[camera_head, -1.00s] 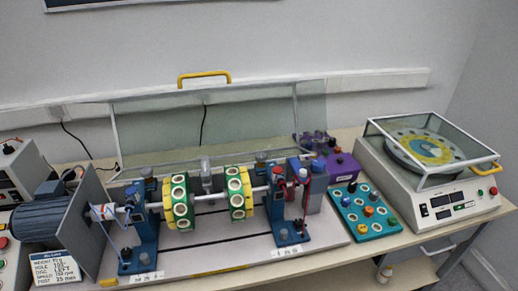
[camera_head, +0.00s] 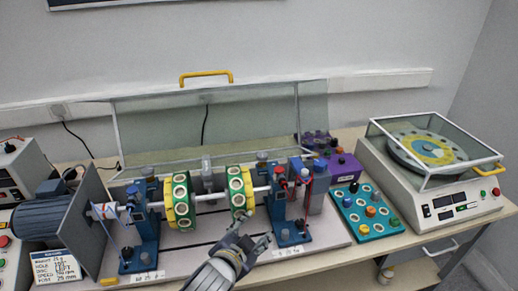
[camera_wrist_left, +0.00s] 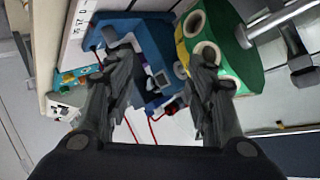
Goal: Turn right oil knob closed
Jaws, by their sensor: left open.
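The right blue bearing stand (camera_head: 277,210) holds the shaft, right of the right green-and-yellow disc (camera_head: 240,190). Small knobs and caps sit on it, including a red-topped one (camera_head: 278,171) near its top and a grey one (camera_head: 284,234) at its foot. I cannot tell which is the right oil knob. In the left wrist view, the blue stand (camera_wrist_left: 150,35) shows between and beyond the open fingers (camera_wrist_left: 165,75); the disc (camera_wrist_left: 235,50) is beyond the right finger.
The clear guard (camera_head: 230,125) with its yellow handle is raised behind the shaft. The left blue stand (camera_head: 145,225) and motor (camera_head: 40,218) are at left. A teal tray (camera_head: 352,224) of coloured knobs, a purple box (camera_head: 343,167) and a balancing machine (camera_head: 440,200) are at right.

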